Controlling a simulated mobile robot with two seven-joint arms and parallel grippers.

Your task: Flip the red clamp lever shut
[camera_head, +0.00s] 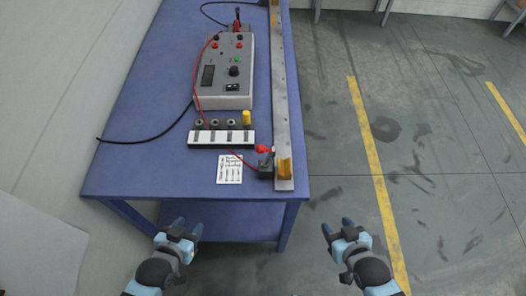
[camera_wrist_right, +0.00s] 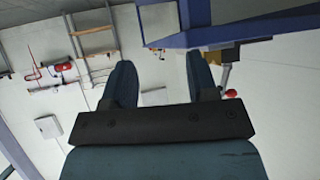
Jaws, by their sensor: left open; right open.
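The red clamp lever (camera_head: 261,149) is a red-knobbed handle on a small dark clamp (camera_head: 266,168) at the table's near right corner, beside the near end of a long metal rail (camera_head: 284,100). The knob appears raised above the clamp body. The red knob (camera_wrist_right: 231,93) also shows right of the fingers in the right wrist view. My left gripper (camera_head: 185,227) is open and empty, off the table's near edge, left of the clamp. My right gripper (camera_head: 337,227) is open and empty, off the table to the clamp's lower right; its spread fingers show in the wrist view (camera_wrist_right: 160,75).
On the blue table (camera_head: 130,160) lie a grey meter box (camera_head: 226,75), a white strip with several round parts (camera_head: 221,137) and a printed card (camera_head: 229,169). The floor right is clear.

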